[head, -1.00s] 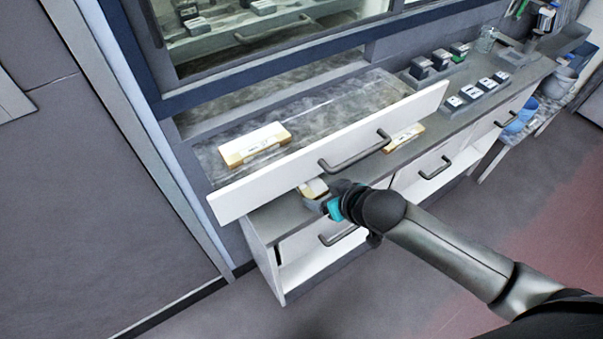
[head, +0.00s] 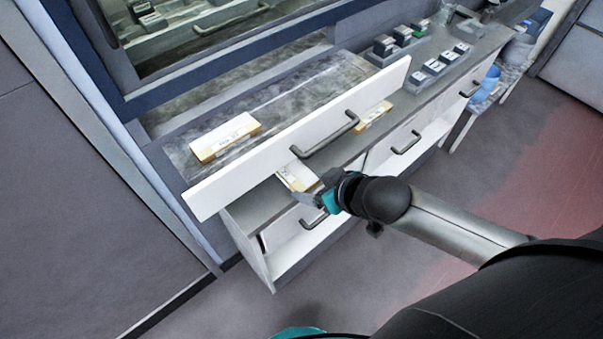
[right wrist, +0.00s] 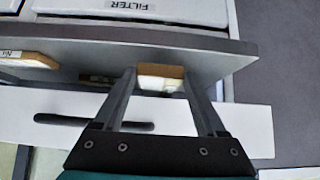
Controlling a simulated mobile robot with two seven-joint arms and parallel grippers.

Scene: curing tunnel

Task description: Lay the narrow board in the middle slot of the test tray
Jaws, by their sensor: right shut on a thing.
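In the right wrist view, the fingers (right wrist: 160,82) close on both sides of this board (right wrist: 160,70). The board's far part is hidden behind the white front panel. A second pale board (head: 226,138) lies on the grey slab behind the panel. A third (head: 373,115) lies on the counter to the right. I cannot tell which is the narrow one. I cannot make out the test tray. My left gripper is out of view.
A tilted white panel with a dark handle (head: 325,136) stands close behind the held board. Cupboards with handles (head: 407,143) lie below the counter. Several small dark blocks (head: 402,36) stand on the counter at the back right. The floor (head: 470,185) in front is clear.

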